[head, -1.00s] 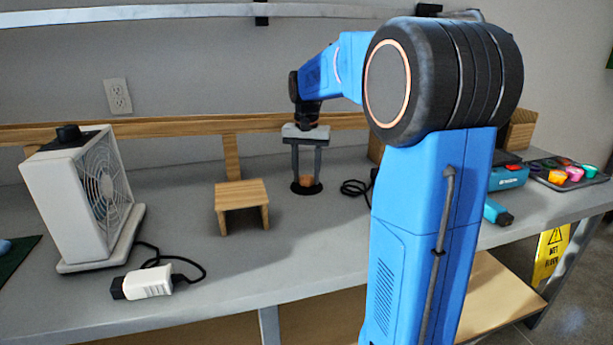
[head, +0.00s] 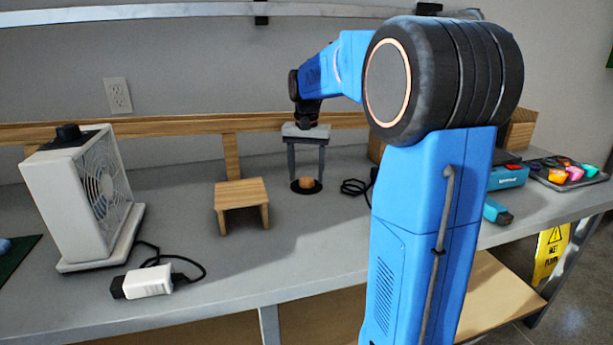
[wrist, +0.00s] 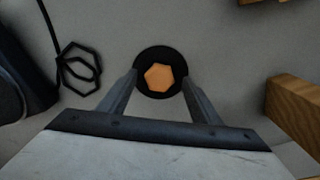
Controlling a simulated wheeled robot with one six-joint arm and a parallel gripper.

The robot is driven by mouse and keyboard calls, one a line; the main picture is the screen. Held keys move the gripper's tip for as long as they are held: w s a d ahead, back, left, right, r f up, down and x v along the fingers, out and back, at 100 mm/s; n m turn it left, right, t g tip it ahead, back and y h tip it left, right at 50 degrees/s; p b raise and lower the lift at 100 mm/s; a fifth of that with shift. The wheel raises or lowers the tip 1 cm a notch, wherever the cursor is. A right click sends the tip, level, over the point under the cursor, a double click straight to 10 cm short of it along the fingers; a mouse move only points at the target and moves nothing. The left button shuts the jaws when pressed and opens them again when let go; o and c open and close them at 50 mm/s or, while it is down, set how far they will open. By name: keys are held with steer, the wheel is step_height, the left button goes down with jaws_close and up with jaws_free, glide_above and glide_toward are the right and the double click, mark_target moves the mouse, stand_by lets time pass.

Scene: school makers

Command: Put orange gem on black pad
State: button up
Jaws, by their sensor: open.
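The orange gem (head: 306,183) rests on the round black pad (head: 306,190) on the grey bench, below my gripper (head: 307,176). In the wrist view the gem (wrist: 158,77) lies near the middle of the black pad (wrist: 145,57), with a dark rim of pad showing around it. My gripper is open, its fingers pointing down. In the wrist view its two fingers (wrist: 160,78) are spread apart to the left and right of the gem, with gaps between, and nothing is held.
A small wooden stand (head: 241,193) is left of the pad. A black cable (head: 355,187) lies to the right. A white fan (head: 85,195) stands at the far left, with a white plug-like device (head: 143,283) in front. A tray of coloured pieces (head: 570,173) is at the far right.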

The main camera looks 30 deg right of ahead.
mark_target(307, 180)
step_height(307, 180, up, 11)
steer(key=shift+r, duration=0.15)
steer(key=shift+s, duration=0.15)
stand_by(0.6)
